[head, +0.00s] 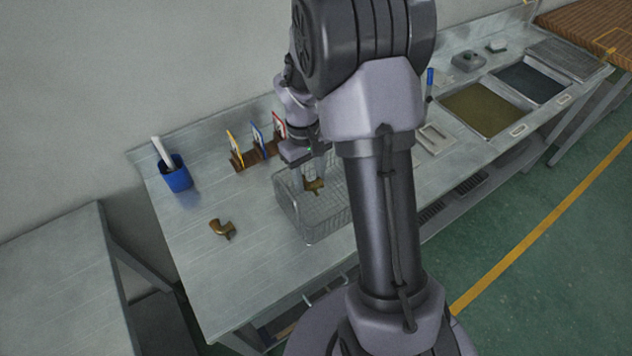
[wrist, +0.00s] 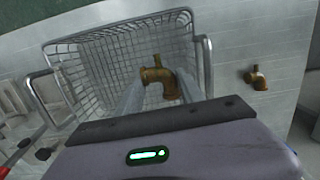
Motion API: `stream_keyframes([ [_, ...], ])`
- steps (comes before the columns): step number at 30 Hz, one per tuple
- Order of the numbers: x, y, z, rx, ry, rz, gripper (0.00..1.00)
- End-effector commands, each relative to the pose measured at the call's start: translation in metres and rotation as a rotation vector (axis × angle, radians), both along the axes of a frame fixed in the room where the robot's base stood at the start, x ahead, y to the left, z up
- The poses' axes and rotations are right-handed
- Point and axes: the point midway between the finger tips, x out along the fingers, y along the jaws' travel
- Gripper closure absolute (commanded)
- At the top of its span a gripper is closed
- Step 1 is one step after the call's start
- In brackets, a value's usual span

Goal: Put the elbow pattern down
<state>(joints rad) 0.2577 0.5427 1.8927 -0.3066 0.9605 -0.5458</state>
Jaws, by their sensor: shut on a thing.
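My gripper (head: 313,176) is shut on a brown, brass-like elbow pattern (head: 315,187). In the wrist view the elbow pattern (wrist: 164,82) sits between the two pale fingers, its bend and a short stub showing. The wire basket (head: 318,228) surrounds or lies just below it; I cannot tell whether the pattern touches the basket floor. The basket's mesh wall (wrist: 88,62) shows behind the pattern in the wrist view. A second, similar elbow (head: 222,229) lies on the bench left of the basket; it also shows at right in the wrist view (wrist: 256,77).
A wooden rack (head: 246,158) with coloured-framed cards is behind the basket. Trays (head: 482,108) lie far right. The bench (head: 205,278) is bare around the loose elbow.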

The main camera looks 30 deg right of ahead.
Motion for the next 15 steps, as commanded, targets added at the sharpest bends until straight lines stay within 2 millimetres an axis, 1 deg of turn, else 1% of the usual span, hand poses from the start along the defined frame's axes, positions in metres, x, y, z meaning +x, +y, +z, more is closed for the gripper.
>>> stream_keyframes([
  [3, -0.001, 0.0, -0.031, 0.003, 0.005, 0.0, 0.94],
  [6, -0.001, 0.0, -0.055, 0.002, 0.005, 0.001, 0.94],
  [11, -0.001, 0.0, -0.076, 0.002, 0.003, 0.0, 0.94],
  [15, -0.001, 0.0, -0.103, 0.002, 0.003, 0.0, 0.94],
])
